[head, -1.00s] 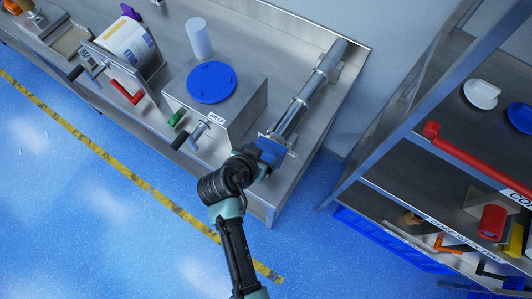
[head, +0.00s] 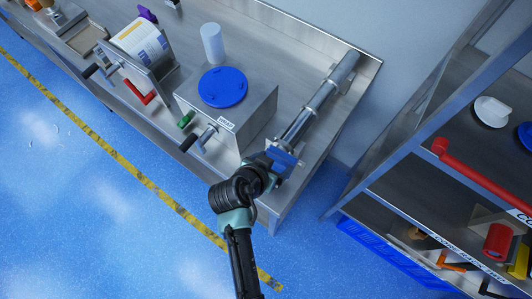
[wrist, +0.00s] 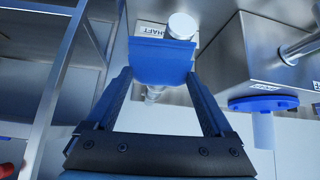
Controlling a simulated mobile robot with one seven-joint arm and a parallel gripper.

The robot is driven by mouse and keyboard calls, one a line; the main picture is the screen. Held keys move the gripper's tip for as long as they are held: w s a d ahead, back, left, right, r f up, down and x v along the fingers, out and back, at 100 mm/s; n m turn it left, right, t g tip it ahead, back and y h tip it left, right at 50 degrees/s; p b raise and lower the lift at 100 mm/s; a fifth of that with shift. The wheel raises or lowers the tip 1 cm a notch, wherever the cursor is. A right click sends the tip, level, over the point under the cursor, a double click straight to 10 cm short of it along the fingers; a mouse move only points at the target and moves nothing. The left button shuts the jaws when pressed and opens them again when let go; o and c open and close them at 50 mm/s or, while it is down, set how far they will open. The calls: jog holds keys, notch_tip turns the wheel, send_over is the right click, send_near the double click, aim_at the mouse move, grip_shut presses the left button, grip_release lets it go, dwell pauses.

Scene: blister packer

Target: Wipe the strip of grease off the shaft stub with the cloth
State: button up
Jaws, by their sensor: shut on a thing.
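My gripper (head: 277,161) is shut on a blue cloth (head: 286,155) at the near end of a long metal shaft assembly (head: 318,103) on the bench. In the wrist view, the cloth (wrist: 162,63) spans the space between the two fingertips (wrist: 160,76). A pale round end, which looks like the shaft stub (wrist: 182,26), shows just beyond the cloth's edge, in front of a plate marked SHAFT (wrist: 152,29). The cloth overlaps this end in the picture; I cannot tell whether they touch. No grease strip is visible; the cloth may hide it.
A steel box (head: 259,107) with a blue round lid (head: 222,87) and a crank handle (head: 199,138) stands left of the shaft. A label roll (head: 141,43) is farther left. A shelf rack (head: 405,110) with a red bar (head: 480,170) stands to the right. The floor in front is clear.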

jog(key=shift+s+d+f, duration=0.1)
jog(key=shift+s+d, duration=0.1)
jog(key=shift+d, duration=0.05)
notch_tip(320, 180, up, 4)
jog(key=p, duration=0.3)
jog(key=shift+w, duration=0.1)
dwell(0.3)
notch_tip(320, 180, up, 5)
jog(key=p, duration=0.4)
jog(key=shift+p, duration=0.35)
jog(key=shift+a, duration=0.1)
